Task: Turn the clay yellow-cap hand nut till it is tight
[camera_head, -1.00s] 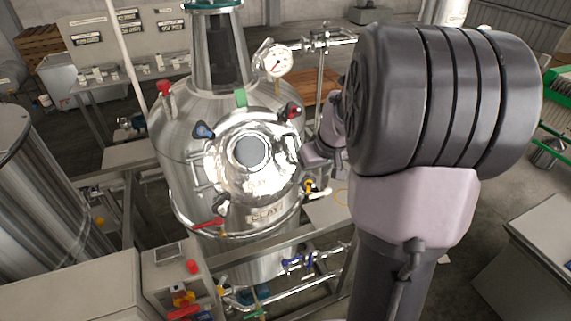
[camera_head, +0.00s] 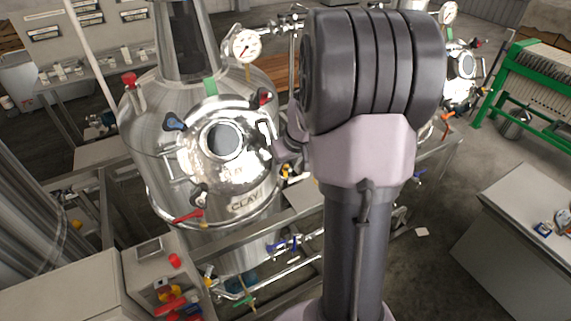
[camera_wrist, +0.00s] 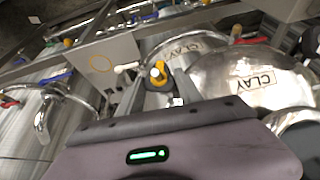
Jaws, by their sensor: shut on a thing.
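The clay tank (camera_head: 150,150) carries a domed, polished lid (camera_head: 240,180) with a round glass port and a CLAY label, seen again in the wrist view (camera_wrist: 225,75). The yellow-cap hand nut (camera_wrist: 157,75) is at the lid's rim in the wrist view, its yellow and dark body with a pale top between my fingers. In the head view only a small yellow bit (camera_head: 285,170) shows at the lid's right edge, beside my wrist. My gripper (camera_wrist: 158,84) is shut on this nut. My arm hides most of it in the head view, and its tightness cannot be told.
Other hand nuts ring the lid: red (camera_head: 263,97), blue (camera_head: 174,122), green (camera_head: 210,88) and a dark one (camera_head: 200,195). A pressure gauge (camera_head: 246,46) stands behind. A control box (camera_head: 155,265) and pipes with blue-handled valves (camera_head: 283,246) lie in front.

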